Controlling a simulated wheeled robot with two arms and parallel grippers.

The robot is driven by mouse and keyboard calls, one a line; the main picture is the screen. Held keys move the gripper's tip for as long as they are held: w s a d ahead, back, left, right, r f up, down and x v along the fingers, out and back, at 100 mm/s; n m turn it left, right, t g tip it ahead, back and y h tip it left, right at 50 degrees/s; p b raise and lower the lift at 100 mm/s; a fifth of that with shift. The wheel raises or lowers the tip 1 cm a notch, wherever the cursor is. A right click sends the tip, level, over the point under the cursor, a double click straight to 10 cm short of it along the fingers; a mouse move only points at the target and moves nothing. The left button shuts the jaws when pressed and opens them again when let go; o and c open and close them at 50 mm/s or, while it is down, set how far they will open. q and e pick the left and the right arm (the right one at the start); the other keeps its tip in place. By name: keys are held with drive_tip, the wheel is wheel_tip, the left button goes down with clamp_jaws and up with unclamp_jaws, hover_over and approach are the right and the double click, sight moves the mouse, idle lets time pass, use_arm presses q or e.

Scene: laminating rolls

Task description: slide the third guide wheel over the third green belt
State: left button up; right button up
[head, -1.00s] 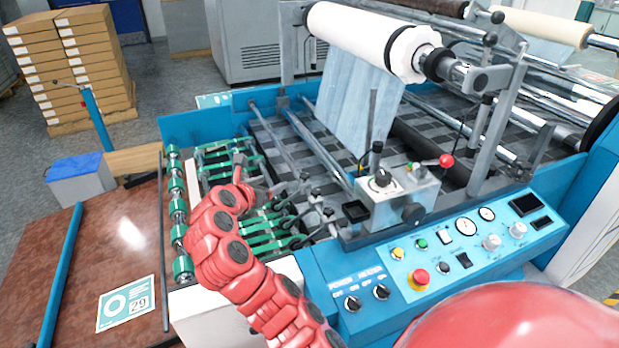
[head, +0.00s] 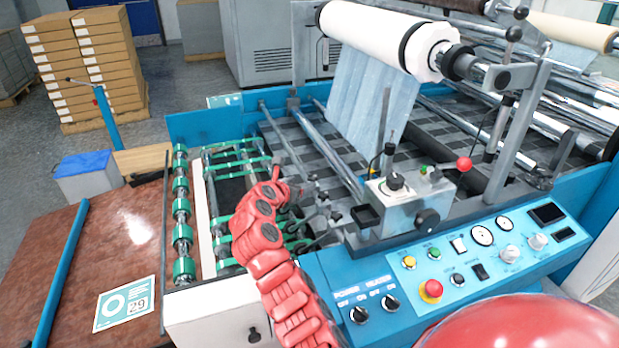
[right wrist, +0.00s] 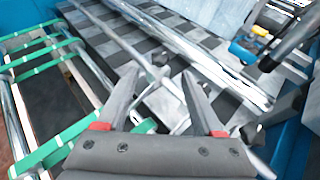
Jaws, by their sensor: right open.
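Several green belts (head: 240,165) run across rails at the machine's infeed; in the right wrist view they show at the left (right wrist: 72,130). Grey guide wheels on small holders (head: 318,195) stand along a bar to the right of the belts. My arm hides part of the belts, so I cannot count out the third wheel or belt. My right gripper (head: 287,186) is above the right end of the belts, beside the holders. In the right wrist view it (right wrist: 160,76) is open, with a grey holder part (right wrist: 157,72) showing between and beyond its fingertips. My left gripper is out of view.
A shaft with green rollers (head: 182,232) lies left of the belts. A grey control block with knobs (head: 402,205) and metal bars (head: 325,150) stand close on the right. The blue control panel (head: 465,265) is in front. The brown table (head: 100,250) is largely clear.

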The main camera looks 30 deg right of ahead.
sight(312, 177)
drive_tip(key=shift+x, duration=3.45)
drive_tip(key=shift+w, duration=0.1)
clamp_jaws()
